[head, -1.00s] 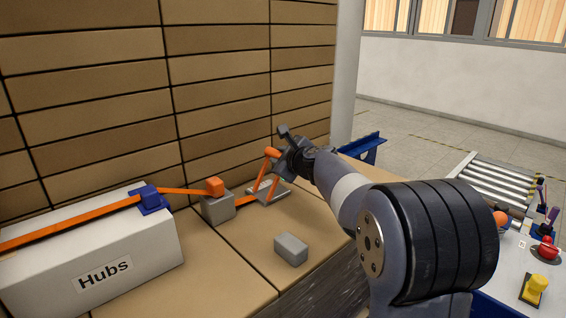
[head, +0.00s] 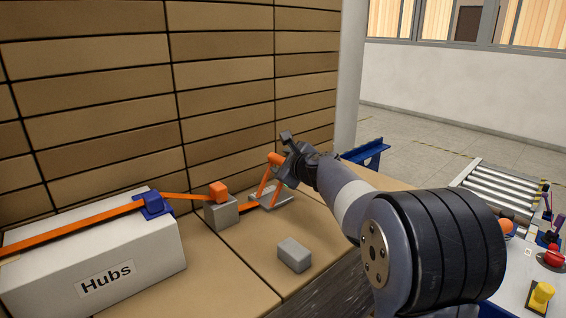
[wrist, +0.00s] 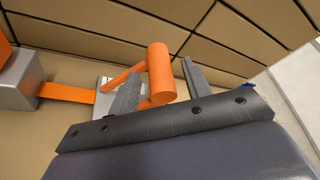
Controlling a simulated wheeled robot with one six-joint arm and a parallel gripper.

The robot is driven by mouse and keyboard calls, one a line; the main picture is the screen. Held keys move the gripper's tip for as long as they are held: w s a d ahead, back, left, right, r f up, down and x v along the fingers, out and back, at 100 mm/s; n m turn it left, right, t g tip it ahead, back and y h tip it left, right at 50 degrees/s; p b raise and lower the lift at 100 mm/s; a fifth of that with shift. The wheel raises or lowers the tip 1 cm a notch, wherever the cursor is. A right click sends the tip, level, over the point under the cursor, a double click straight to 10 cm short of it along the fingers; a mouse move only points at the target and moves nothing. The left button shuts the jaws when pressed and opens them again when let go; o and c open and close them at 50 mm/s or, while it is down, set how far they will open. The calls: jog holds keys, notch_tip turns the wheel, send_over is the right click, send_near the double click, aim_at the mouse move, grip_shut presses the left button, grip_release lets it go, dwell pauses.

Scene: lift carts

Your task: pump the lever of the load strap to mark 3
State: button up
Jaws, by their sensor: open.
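The load strap (head: 70,226) is an orange band over the white Hubs box. It runs to a grey block (head: 222,214) with an orange top, and on to a grey plate (head: 272,196) carrying the orange lever (head: 264,186). The lever stands tilted up, with a thick round handle (head: 275,158). My gripper (head: 284,155) is at the handle. In the wrist view, the handle (wrist: 160,72) lies between my two spread fingers (wrist: 160,88); gaps show on both sides. The handle's lower end overlaps the left finger in the picture. I cannot make out any marks.
The Hubs box (head: 145,265) stands at the left. A loose grey block (head: 294,254) lies in front of the lever. A brown panelled wall (head: 150,110) rises close behind.

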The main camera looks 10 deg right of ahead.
jog(key=v, duration=1.1)
jog(key=shift+w+f, duration=0.1)
